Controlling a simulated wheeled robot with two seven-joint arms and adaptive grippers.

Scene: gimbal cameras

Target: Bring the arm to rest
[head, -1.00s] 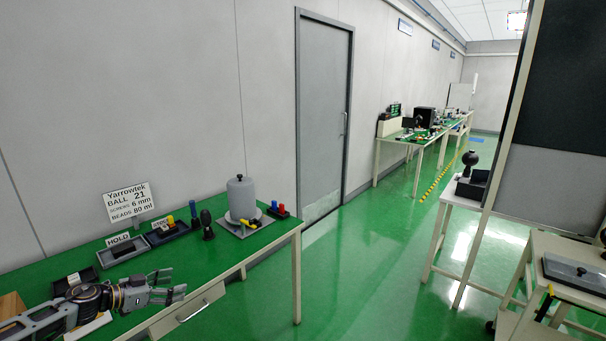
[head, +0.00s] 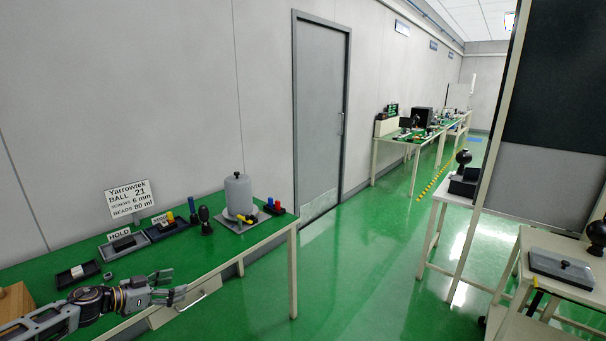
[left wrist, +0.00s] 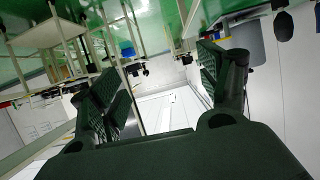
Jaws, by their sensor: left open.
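My left arm comes in from the lower left in the head view, above the front edge of the green bench (head: 225,256). My left gripper (head: 174,286) is open and empty, its fingers pointing right. In the left wrist view, the two fingers of my left gripper (left wrist: 165,90) stand wide apart with nothing between them. My right gripper is not in view.
On the bench stand a grey cylinder (head: 238,196), a HOLD tray (head: 124,243), another tray (head: 78,274) and a sign (head: 129,198). A drawer (head: 182,303) is under the front edge. At right is a cart (head: 540,250). The green floor between is clear.

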